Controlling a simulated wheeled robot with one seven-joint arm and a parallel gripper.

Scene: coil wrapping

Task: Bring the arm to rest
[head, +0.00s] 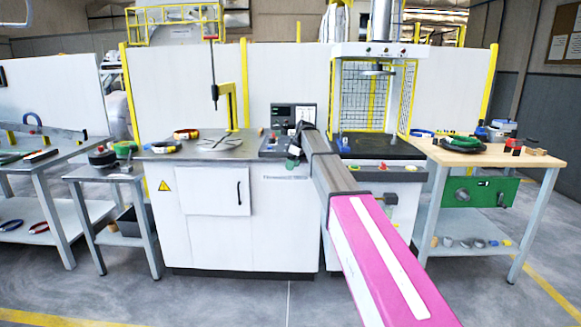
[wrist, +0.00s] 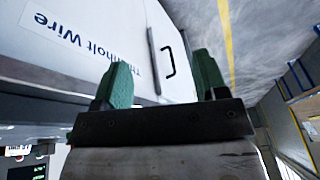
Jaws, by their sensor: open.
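My arm reaches forward from the lower right of the head view, with a pink and white link nearest. My gripper (head: 293,158) is at its far end, in front of the control box on the white machine cabinet. In the wrist view my gripper (wrist: 163,76) has two green fingers spread apart with nothing between them. Beyond the fingers is the white cabinet front (wrist: 85,35) with upside-down lettering and a dark door handle (wrist: 167,62).
A control box (head: 290,117) stands close to my gripper. A press (head: 375,100) is behind my arm. A wooden-topped bench (head: 470,158) is right; a grey table (head: 72,153) is left. The floor in front is clear.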

